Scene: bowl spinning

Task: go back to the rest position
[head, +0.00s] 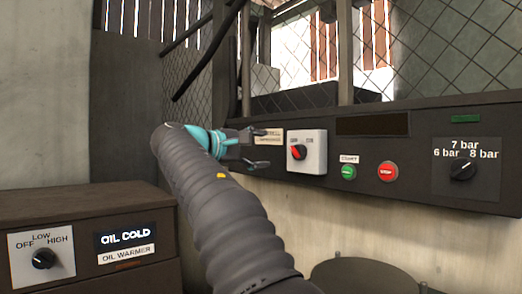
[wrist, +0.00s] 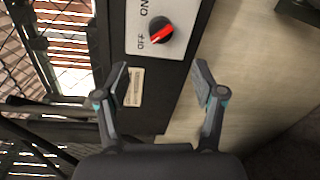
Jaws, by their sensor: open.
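My gripper (head: 268,148) is open and empty. In the head view it is held in front of the dark control panel, just left of a white switch plate (head: 307,152) with a black and red rotary switch (head: 298,152). In the wrist view the two fingers of my gripper (wrist: 162,85) are spread apart, with the red-marked rotary switch (wrist: 159,31) beyond them near the top. Nothing lies between the fingers, and they appear apart from the switch. My arm reaches up from the bottom of the head view.
The control panel (head: 440,188) carries a green button (head: 348,172), a red stop button (head: 387,171) and a pressure knob (head: 462,169). An oil warmer box (head: 90,215) with a knob (head: 44,258) stands at the left. A mesh guard (head: 440,45) rises behind. A dark round top (head: 365,276) is at the bottom.

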